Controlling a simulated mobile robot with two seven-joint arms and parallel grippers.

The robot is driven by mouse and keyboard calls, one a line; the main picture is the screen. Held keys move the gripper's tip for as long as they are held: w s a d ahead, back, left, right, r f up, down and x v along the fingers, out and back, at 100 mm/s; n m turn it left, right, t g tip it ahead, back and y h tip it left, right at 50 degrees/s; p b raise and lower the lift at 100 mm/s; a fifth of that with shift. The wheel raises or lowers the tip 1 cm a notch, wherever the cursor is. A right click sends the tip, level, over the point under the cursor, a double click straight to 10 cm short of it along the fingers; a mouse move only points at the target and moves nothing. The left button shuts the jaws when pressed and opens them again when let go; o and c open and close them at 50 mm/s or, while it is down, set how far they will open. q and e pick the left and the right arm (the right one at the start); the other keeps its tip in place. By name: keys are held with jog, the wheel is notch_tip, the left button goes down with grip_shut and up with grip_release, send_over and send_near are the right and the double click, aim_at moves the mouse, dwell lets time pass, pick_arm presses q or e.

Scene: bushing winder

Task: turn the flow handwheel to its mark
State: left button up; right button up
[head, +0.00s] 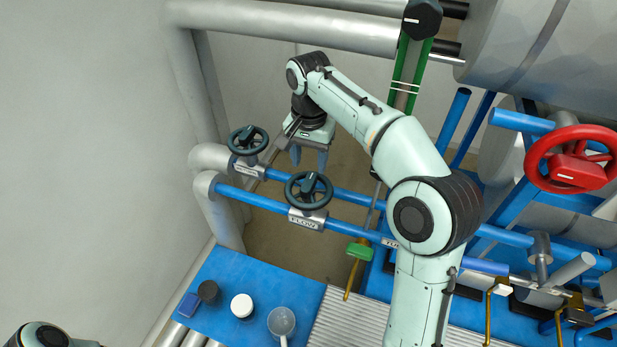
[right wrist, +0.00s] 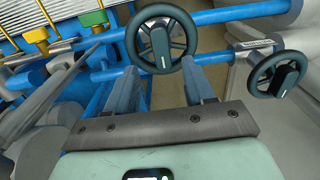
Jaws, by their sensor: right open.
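The flow handwheel (head: 309,189) is a dark teal wheel with a raised hub bar, standing above a grey plate (head: 307,219) lettered FLOW on a blue pipe. In the right wrist view the handwheel (right wrist: 162,42) appears just beyond the fingertips, with a small pale mark on its hub. My right gripper (head: 309,158) is open and empty, pointing down behind the wheel in the head view. Its two blue fingers (right wrist: 162,76) are spread, with no visible grip on the rim. I cannot read the target mark. My left gripper is out of view.
A second dark handwheel (head: 248,140) stands close at the left on another blue pipe. A red handwheel (head: 572,160) is at the right. A blue bench (head: 235,268) holds several small items. A green-handled valve (head: 360,251) sits beside the lower pipe.

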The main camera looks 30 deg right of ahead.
aim_at(309, 181)
notch_tip(309, 181, down, 7)
jog(key=shift+w+f, duration=0.1)
jog(key=shift+w, duration=0.05)
grip_shut()
